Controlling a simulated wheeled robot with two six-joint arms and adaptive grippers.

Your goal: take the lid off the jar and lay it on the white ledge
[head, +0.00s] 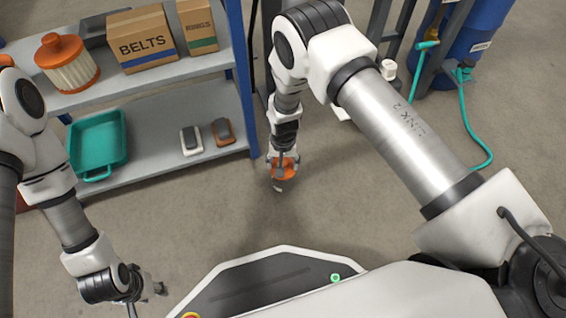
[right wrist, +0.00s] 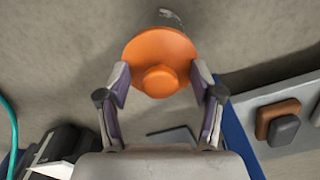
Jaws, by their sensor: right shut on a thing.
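My right gripper (head: 283,168) is low in front of the shelf rack, above the floor. It is shut on an orange lid (right wrist: 160,62), a round disc with a raised knob, with a finger on each side; the lid also shows in the head view (head: 285,174). A small greyish piece shows past the lid's far edge; I cannot tell if it is part of a jar. My left gripper (head: 148,290) is at the lower left, away from the shelf; its fingers are too small and dark to read. I cannot clearly pick out the white ledge.
A pale shelf rack (head: 165,120) holds an orange-capped pleated cylinder (head: 67,64), cardboard boxes (head: 142,38), a teal tray (head: 97,143) and two small blocks (head: 206,136). A teal hose (head: 478,130) and blue drum (head: 482,35) stand right. Floor around the right gripper is clear.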

